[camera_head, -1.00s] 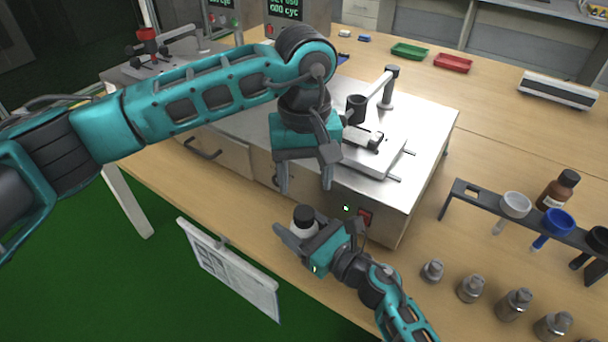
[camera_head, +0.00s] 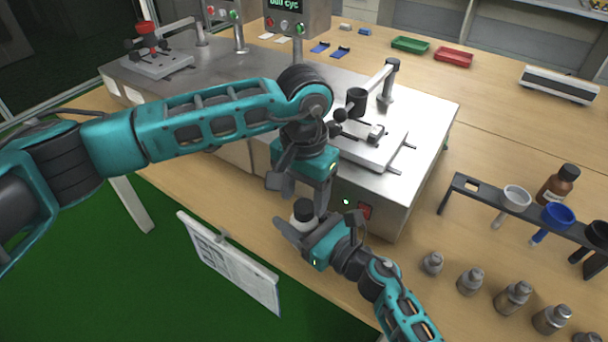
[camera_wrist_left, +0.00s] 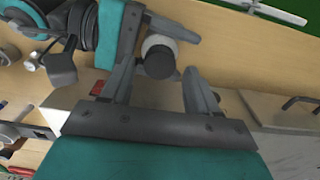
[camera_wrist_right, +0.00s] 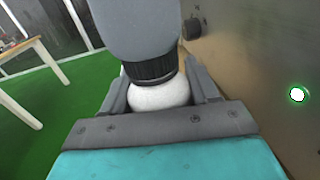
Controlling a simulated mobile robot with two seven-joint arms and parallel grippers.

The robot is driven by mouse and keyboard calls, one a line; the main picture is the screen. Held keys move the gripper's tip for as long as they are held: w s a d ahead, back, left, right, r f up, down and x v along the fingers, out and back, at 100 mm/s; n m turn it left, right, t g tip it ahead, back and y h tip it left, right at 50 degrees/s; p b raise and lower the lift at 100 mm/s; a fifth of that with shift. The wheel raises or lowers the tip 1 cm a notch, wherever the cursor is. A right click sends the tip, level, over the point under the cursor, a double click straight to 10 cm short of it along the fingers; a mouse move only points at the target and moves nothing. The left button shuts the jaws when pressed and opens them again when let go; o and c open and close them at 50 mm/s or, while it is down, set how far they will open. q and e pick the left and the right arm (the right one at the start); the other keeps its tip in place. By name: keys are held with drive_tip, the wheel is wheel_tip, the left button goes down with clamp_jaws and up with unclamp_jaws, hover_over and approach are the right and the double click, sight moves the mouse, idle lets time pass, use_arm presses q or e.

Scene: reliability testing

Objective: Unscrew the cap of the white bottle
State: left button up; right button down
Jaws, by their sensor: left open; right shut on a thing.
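The white bottle (camera_wrist_right: 160,96) stands upright with its black cap (camera_head: 303,208) on top. My right gripper (camera_head: 300,226) is shut on the bottle's white body, one finger on each side, in front of the steel machine. My left gripper (camera_head: 300,192) is open just above the cap, fingers pointing down. In the left wrist view the cap (camera_wrist_left: 160,63) lies between and just beyond the open fingertips. In the right wrist view a grey left finger covers part of the ridged cap (camera_wrist_right: 150,68).
The steel machine (camera_head: 385,205) stands close behind both grippers, its front bearing a red switch (camera_head: 365,211). A rack (camera_head: 465,190) with cups, a brown bottle (camera_head: 560,184) and several small metal weights (camera_head: 471,287) are at the right. A hanging sheet (camera_head: 230,262) is at the table's front edge.

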use_arm(q)
drive_tip(key=shift+f, duration=1.05)
